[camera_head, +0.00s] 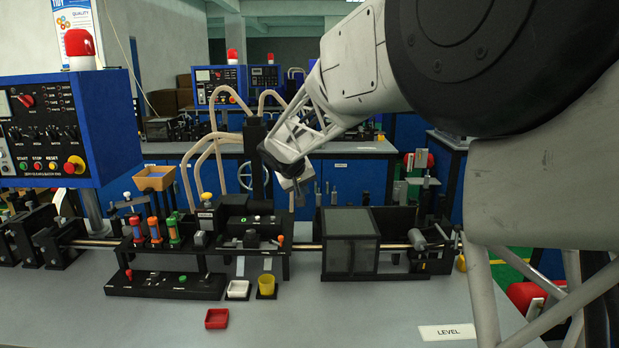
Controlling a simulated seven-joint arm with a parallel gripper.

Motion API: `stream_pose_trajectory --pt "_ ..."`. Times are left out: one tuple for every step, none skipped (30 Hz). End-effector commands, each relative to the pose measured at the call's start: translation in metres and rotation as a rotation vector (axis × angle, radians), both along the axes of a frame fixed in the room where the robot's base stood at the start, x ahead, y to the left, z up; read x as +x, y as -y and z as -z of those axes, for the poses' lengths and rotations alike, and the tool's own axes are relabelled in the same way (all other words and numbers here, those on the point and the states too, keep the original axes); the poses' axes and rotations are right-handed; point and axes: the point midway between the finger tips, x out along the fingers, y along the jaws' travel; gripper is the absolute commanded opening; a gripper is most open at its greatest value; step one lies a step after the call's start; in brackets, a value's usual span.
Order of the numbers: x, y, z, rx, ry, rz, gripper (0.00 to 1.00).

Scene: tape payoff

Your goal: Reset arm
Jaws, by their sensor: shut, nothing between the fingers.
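My arm reaches in from the right in the head view. My gripper (299,190) hangs in the air above the middle of the machine on the bench, between the black block with hoses and the grey-windowed box. It is shut and holds nothing that I can see. The fingers are small and dark in this view.
The machine's rail (300,246) runs across the bench. A grey-windowed box (350,262) stands right of centre. A blue control box (60,128) rises at left.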

Motion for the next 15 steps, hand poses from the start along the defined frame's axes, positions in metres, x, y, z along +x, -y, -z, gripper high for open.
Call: stream_pose_trajectory --pt "-0.014 0.013 -0.006 0.006 -0.008 0.011 0.0" --pt "-0.022 0.019 -0.009 0.011 -0.014 0.018 0.0" --pt "-0.033 0.028 -0.011 0.017 -0.022 0.027 0.0" --pt "-0.041 0.034 -0.013 0.022 -0.028 0.033 0.0" --pt "-0.049 0.04 -0.015 0.027 -0.034 0.038 0.0" --pt "-0.06 0.048 -0.017 0.033 -0.042 0.046 0.0" --pt "-0.068 0.055 -0.018 0.039 -0.048 0.052 0.0" --pt "-0.077 0.061 -0.02 0.044 -0.054 0.059 0.0" --pt "-0.088 0.068 -0.022 0.05 -0.062 0.066 0.0" --pt "-0.097 0.073 -0.023 0.055 -0.068 0.072 0.0" --pt "-0.106 0.079 -0.024 0.06 -0.075 0.078 0.0" --pt "-0.117 0.086 -0.026 0.068 -0.082 0.085 0.0" --pt "-0.126 0.092 -0.026 0.073 -0.089 0.091 0.0" --pt "-0.135 0.097 -0.027 0.079 -0.094 0.096 0.0" --pt "-0.147 0.103 -0.027 0.086 -0.102 0.104 0.0"
